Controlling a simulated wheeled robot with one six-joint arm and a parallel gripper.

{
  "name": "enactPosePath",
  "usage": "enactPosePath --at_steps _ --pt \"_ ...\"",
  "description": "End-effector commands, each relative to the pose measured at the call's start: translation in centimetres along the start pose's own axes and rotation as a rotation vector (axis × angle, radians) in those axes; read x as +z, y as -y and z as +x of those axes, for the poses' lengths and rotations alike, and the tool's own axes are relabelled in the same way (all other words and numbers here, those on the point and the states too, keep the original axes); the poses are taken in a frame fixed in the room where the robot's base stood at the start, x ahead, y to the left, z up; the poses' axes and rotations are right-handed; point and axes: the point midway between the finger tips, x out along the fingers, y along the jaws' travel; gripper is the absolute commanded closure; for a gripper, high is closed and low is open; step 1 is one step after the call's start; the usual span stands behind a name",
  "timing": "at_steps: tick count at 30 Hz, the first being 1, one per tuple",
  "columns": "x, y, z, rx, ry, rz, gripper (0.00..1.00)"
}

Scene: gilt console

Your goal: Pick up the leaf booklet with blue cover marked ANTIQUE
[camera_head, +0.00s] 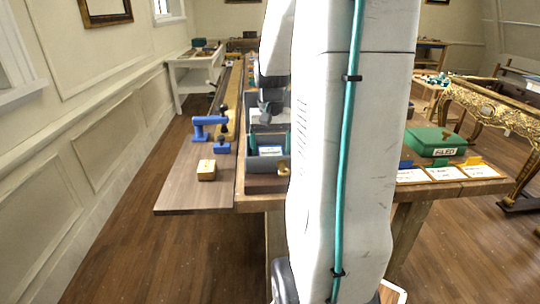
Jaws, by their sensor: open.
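My gripper (269,139) points down over a grey bin on the workbench, left of my white arm. Its teal fingers are apart. Below and between the fingertips, a small flat blue and white item (270,151) lies in the bin. It may be the leaf booklet, but its marking is too small to read. I cannot tell whether the fingers touch it. My arm hides the right part of the bin and the middle of the bench.
A wooden workbench (262,203) holds the grey bin (262,169). On the lower board at left are a blue clamp-like tool (208,121) and a wooden block (207,170). A green box marked FILED (436,141) and several cards (443,173) are at right.

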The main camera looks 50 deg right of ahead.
Motion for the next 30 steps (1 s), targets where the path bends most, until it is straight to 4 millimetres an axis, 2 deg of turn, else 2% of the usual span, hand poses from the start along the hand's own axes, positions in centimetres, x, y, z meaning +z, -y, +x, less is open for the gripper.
enactPosePath --at_steps 3,10,11,14,15,23,26,30 --pt "0.0 0.0 0.9 0.0 0.0 0.0 0.22" --pt "0.0 0.0 1.1 0.0 -0.001 0.0 0.22" --pt "0.0 0.0 1.1 0.0 -0.001 0.0 0.27" --pt "0.0 0.0 1.1 0.0 -0.001 0.0 0.55" --pt "0.0 0.0 1.1 0.0 -0.001 0.0 0.56" --pt "0.0 0.0 0.9 0.0 -0.002 0.0 0.56" --pt "-0.1 0.0 0.0 0.0 -0.004 0.0 0.56" --pt "-0.1 0.0 -2.5 -0.001 -0.006 0.0 0.56"
